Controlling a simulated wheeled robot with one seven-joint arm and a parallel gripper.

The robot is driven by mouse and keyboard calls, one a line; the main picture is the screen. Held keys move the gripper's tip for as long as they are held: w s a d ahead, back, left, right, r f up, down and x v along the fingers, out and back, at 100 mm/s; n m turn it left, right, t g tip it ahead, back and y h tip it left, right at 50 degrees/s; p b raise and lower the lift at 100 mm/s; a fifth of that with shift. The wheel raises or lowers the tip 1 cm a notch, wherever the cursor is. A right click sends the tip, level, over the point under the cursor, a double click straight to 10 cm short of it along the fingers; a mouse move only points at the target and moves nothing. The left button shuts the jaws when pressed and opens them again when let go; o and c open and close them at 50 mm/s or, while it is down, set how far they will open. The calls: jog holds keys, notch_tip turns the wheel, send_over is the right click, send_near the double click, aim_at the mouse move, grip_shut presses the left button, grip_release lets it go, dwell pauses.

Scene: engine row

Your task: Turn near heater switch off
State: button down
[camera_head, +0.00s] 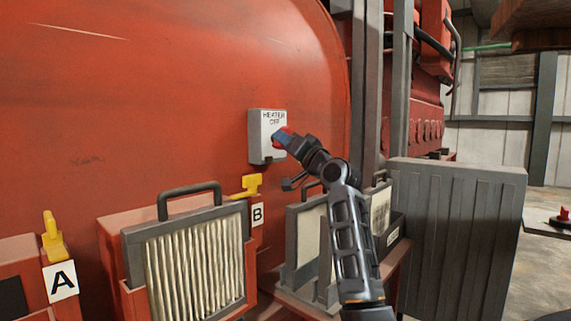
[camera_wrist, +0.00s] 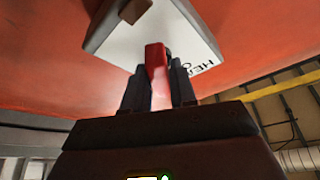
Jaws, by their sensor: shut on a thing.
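The heater switch is a pale grey box (camera_head: 262,150) on the red curved wall, with the words "HEATER OFF" at its top. In the wrist view the box (camera_wrist: 115,42) fills the top middle, with part of its lettering at the right. My gripper (camera_head: 281,138) reaches it from the lower right. In the wrist view my gripper (camera_wrist: 158,88) has its dark fingers on both sides of a red switch handle (camera_wrist: 156,60) and is shut on it. The fingers hide part of the handle, and I cannot tell its exact setting.
A pleated filter (camera_head: 195,262) in a handled frame stands below left, between yellow latches at labels A (camera_head: 61,281) and B (camera_head: 257,214). A second filter frame (camera_head: 303,245) sits below my arm. A grey ribbed panel (camera_head: 458,235) stands to the right.

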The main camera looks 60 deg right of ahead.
jog(key=n+y+b, duration=0.1)
jog(key=n+b, duration=0.2)
jog(key=n+t+y+b, duration=0.1)
jog(key=n+y+b, duration=0.1)
jog(key=n+b, duration=0.1)
jog(key=n+t+y+b, duration=0.1)
jog(key=n+b, duration=0.2)
jog(key=b, duration=0.1)
jog(key=shift+d+f+n+y+b, duration=0.2)
jog(key=shift+n+y+b, duration=0.1)
jog(key=shift+b, duration=0.1)
jog(key=shift+r, duration=0.1)
jog(key=c, duration=1)
grip_release()
jog(key=shift+s, duration=0.1)
jog(key=v, duration=0.7)
jog(key=shift+s+f+p, duration=0.2)
jog(key=shift+f+p, duration=0.05)
jog(key=shift+p, duration=0.2)
jog(key=shift+a, duration=0.1)
